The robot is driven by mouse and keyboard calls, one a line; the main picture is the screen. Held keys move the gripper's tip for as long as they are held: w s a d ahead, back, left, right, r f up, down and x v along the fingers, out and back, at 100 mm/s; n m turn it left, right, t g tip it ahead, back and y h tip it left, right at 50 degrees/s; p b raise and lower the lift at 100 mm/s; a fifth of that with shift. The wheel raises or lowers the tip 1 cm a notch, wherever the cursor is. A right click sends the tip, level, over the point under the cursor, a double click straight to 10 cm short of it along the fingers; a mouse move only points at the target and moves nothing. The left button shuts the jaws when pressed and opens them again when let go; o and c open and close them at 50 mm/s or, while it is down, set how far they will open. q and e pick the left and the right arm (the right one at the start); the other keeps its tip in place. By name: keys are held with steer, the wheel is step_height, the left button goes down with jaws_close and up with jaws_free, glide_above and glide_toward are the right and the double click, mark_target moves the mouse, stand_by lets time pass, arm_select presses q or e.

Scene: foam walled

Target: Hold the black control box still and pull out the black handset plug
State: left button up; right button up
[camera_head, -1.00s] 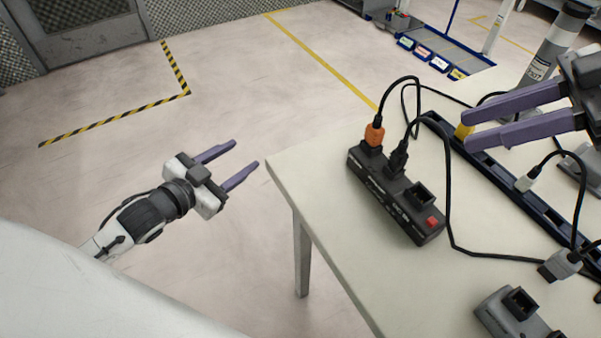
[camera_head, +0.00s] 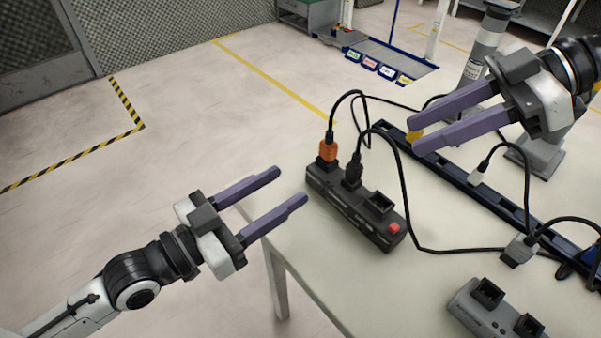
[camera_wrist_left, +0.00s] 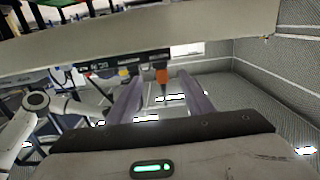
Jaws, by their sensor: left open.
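The black control box (camera_head: 345,205) lies on the table, with a red switch (camera_head: 394,228) at its near right end. The black plug (camera_head: 353,170) stands upright in one of its sockets, its black cable looping up and right. An orange plug (camera_head: 328,151) sits beside it. My left gripper (camera_head: 291,185) is open and empty just left of the box, fingers pointing towards it. The left wrist view shows the box (camera_wrist_left: 112,68) and orange plug (camera_wrist_left: 162,76) ahead, between and above the fingers. My right gripper (camera_head: 412,135) is open, right of the black plug, fingers pointing left.
A long dark rail (camera_head: 455,172) with a yellow plug (camera_head: 414,136) and a white plug (camera_head: 477,177) runs along the table. A second grey box (camera_head: 470,310) lies at the near right. Loose black cables cross the tabletop. The table edge (camera_head: 300,278) is on the left.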

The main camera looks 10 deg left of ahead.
arm_select(q)
steer(key=x, duration=0.7)
steer(key=shift+w+d, duration=0.15)
steer(key=shift+w, duration=0.05)
jaws_close()
arm_select(e)
steer(key=shift+c, duration=0.3)
step_height(320, 180, up, 2)
steer(key=n+h, duration=0.8)
steer(key=n, duration=0.1)
glide_above(358, 154)
steer(key=r+n+t+h, duration=0.2)
steer(key=h, duration=0.1)
steer(key=f, duration=1.2)
steer(key=shift+w+d, duration=0.1)
steer(key=shift+w, duration=0.25)
